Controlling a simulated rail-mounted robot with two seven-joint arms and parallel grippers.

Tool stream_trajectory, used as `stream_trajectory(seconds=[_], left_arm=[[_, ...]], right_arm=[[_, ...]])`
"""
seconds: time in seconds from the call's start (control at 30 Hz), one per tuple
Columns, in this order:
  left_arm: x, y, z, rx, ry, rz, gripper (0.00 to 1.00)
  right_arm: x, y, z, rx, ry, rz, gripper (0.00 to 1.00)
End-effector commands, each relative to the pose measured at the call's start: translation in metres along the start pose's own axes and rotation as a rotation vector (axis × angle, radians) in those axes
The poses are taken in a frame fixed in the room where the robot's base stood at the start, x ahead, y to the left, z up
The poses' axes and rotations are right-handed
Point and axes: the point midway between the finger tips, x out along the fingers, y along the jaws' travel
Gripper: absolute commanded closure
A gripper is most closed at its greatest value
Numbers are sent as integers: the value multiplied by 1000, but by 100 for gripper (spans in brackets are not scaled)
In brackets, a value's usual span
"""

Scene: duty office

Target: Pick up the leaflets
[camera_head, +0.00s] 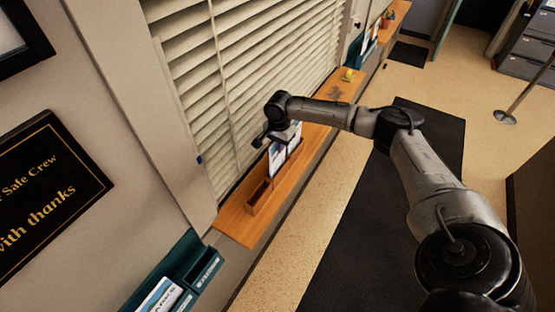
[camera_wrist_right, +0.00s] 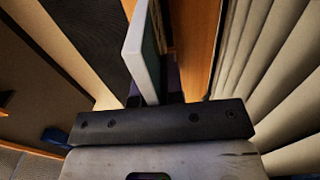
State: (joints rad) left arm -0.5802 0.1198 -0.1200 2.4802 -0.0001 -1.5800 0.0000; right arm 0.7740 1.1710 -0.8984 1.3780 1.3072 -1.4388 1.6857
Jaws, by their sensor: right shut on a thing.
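The leaflets (camera_head: 277,158), a white and blue upright stack, are at the wooden holder (camera_head: 258,196) on the window sill. My right gripper (camera_head: 284,146) reaches down over them from above and is shut on them. In the right wrist view the leaflets (camera_wrist_right: 136,48) show as a pale edge with a greenish face, rising from between the jaws (camera_wrist_right: 155,100). The fingertips are mostly hidden. I cannot tell whether the leaflets' lower edge still rests in the holder. My left gripper is not in view.
The orange wooden sill (camera_head: 236,222) runs along the window blinds (camera_head: 250,60), close beside my right gripper. A small yellow object (camera_head: 348,75) lies farther along it. A teal wall rack (camera_head: 190,262) holds other leaflets at bottom left. A dark mat (camera_head: 350,235) covers open floor.

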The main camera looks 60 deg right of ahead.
Motion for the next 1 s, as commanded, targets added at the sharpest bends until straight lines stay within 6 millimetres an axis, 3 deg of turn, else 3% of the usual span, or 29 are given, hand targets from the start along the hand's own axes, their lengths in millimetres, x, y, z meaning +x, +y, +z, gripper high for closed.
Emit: stream_trajectory(seconds=[0.53, 1.0], left_arm=[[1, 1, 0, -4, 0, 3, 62], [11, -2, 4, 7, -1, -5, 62]], right_arm=[[-5, 0, 0, 1, 0, -2, 100], [-78, -1, 0, 0, 0, -4, 100]])
